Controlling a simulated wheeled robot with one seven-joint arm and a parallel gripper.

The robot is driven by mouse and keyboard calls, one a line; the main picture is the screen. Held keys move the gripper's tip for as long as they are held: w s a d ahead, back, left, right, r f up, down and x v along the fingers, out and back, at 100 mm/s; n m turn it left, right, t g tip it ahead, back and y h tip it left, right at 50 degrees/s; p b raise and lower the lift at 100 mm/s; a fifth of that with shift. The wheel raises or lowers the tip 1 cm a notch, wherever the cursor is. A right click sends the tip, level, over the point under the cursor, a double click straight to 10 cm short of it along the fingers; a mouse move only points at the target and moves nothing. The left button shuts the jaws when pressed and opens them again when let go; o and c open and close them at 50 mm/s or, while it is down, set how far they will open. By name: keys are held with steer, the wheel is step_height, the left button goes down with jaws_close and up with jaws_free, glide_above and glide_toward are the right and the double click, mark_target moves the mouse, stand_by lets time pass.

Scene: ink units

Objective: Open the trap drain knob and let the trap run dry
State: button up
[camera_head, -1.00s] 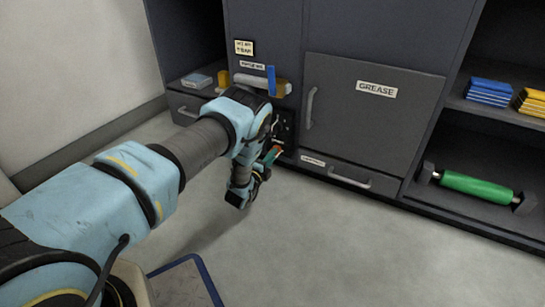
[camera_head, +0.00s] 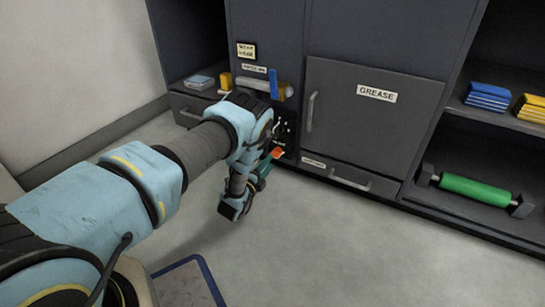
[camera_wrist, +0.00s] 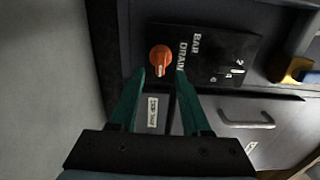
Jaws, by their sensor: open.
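The trap drain knob is orange and round with a pale pointer mark. In the wrist view the knob (camera_wrist: 159,56) sits on a dark panel (camera_wrist: 220,45) lettered "BAR DRAIN", its pale mark toward the bottom of the picture. My gripper (camera_wrist: 161,76) has its two green fingers spread, with nothing between them. The knob shows just past the fingertips, roughly centred in the gap; I see no contact. In the head view my gripper (camera_head: 264,166) is low at the cabinet front, beside the orange knob (camera_head: 278,153). My arm hides part of the panel.
A grey door marked GREASE (camera_head: 375,125) is right of the panel, above a drawer (camera_head: 350,177) with a bar handle. A green roller (camera_head: 475,189) lies on the lower right shelf. The floor (camera_head: 340,250) in front is clear.

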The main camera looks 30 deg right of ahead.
steer(key=p+v, duration=0.1)
steer(key=v, duration=0.5)
steer(key=shift+p, duration=0.35)
